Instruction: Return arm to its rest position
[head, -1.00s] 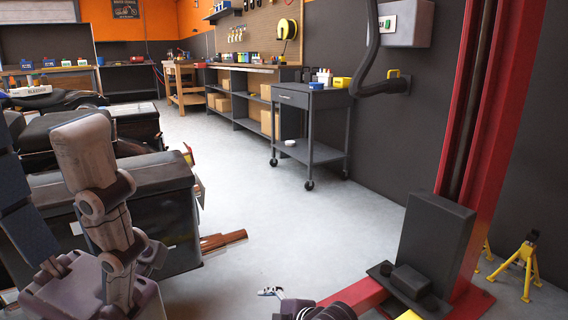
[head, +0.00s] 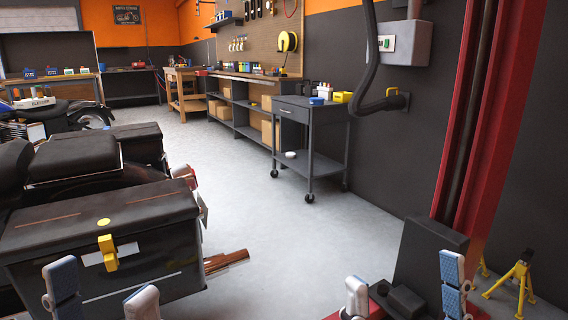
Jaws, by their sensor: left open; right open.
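My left gripper (head: 102,296) is at the bottom left of the head view, with its two blue-and-white fingers pointing up and spread apart. It is open and empty, in front of a black side case (head: 150,250) with a yellow latch (head: 107,252). My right gripper (head: 405,291) is at the bottom right, also open with nothing between its fingers. It shows in front of the dark foot of a red lift post (head: 482,120). The rest of both arms is below the picture edge and hidden.
A motorcycle with a black seat (head: 75,160) fills the left side. A dark cart (head: 311,150) with bottles and a yellow box stands by the wall. A yellow stand (head: 522,280) is at the far right. The grey floor in the middle is clear.

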